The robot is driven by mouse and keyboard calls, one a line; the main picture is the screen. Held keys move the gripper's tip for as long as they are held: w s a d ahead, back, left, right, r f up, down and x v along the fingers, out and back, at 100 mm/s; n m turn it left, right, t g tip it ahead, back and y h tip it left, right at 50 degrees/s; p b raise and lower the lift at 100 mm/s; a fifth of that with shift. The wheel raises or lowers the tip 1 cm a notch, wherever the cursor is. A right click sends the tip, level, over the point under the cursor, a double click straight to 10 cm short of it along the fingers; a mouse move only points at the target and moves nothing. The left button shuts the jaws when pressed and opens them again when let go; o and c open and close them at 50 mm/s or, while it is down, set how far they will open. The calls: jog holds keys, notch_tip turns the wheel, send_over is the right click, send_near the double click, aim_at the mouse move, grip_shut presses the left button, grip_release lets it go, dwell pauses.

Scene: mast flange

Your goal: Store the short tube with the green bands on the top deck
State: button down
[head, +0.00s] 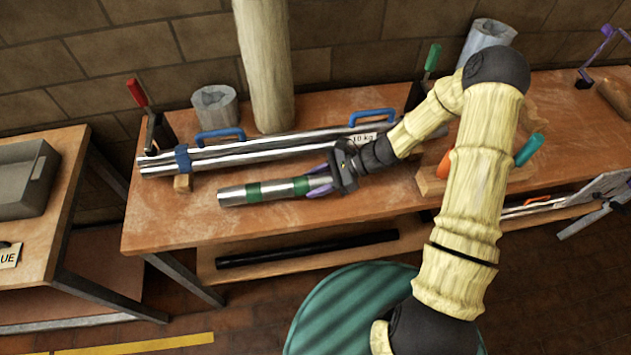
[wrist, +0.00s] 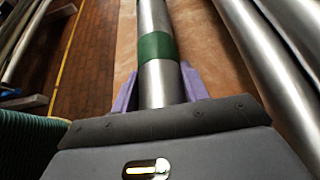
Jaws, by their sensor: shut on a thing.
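The short metal tube with green bands (head: 230,196) is above or on the top deck (head: 170,218) of the wooden bench, in front of the long tubes; I cannot tell whether it touches the deck. My gripper (head: 320,186) is shut on it near its right end, with purple fingers on either side. In the wrist view the tube (wrist: 155,82) runs away from between the fingers (wrist: 158,88), with one green band showing ahead of them. The tube's right end is hidden by the gripper.
Long metal tubes (head: 235,152) with blue handles and a 10 kg label lie behind. A red-handled clamp (head: 137,92), a grey cylinder (head: 217,105) and a pale post (head: 265,65) stand at the back. A black bar (head: 300,249) lies on the lower shelf. A grey bin (head: 25,178) is at left.

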jog(key=shift+r+p, duration=1.85)
jog(key=shift+r, duration=0.65)
jog(key=shift+s+f, duration=0.1)
